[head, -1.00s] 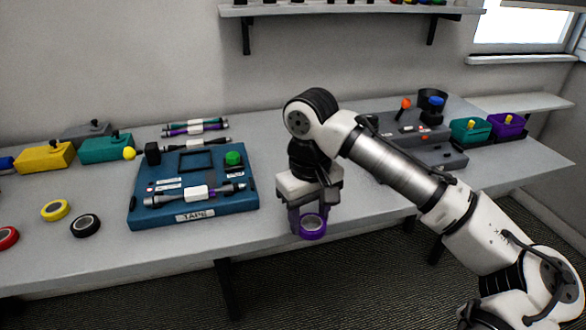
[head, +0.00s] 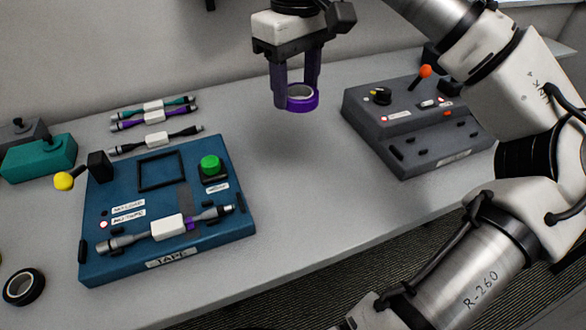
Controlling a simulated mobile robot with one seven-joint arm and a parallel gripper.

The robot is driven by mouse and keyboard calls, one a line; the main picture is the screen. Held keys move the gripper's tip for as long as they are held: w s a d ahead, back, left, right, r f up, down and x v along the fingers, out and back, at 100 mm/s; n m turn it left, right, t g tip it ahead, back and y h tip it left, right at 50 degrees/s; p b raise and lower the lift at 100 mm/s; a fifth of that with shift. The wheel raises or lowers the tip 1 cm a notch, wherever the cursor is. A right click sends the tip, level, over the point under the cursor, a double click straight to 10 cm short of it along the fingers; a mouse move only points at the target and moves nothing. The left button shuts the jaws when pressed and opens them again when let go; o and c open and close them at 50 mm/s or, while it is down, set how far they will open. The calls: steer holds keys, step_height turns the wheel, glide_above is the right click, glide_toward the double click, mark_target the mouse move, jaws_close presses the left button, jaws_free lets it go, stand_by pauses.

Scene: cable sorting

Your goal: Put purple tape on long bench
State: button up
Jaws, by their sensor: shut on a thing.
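The purple tape (head: 302,103) is a ring roll with a pale inner core. My gripper (head: 297,92) points down and is shut on the tape, with a finger on each side of it. The tape hangs above the long bench (head: 310,190), apart from its grey top, over the bare stretch between the blue tape station and the dark grey station. A soft shadow lies on the bench below it.
The blue tape station (head: 225,235) with a green button and a cable across it stands at left. The dark grey station (head: 415,120) with an orange-knobbed lever stands at right. A black tape roll (head: 23,287) lies at lower left. Several cables (head: 155,120) lie behind the blue station.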

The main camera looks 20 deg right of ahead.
mark_target(296, 182)
step_height(296, 182, down, 19)
steer(key=shift+r+b, duration=0.2)
steer(key=shift+b, duration=0.45)
steer(key=shift+f, duration=0.1)
steer(key=o, duration=1)
steer(key=shift+c, duration=0.2)
step_height(296, 182, up, 12)
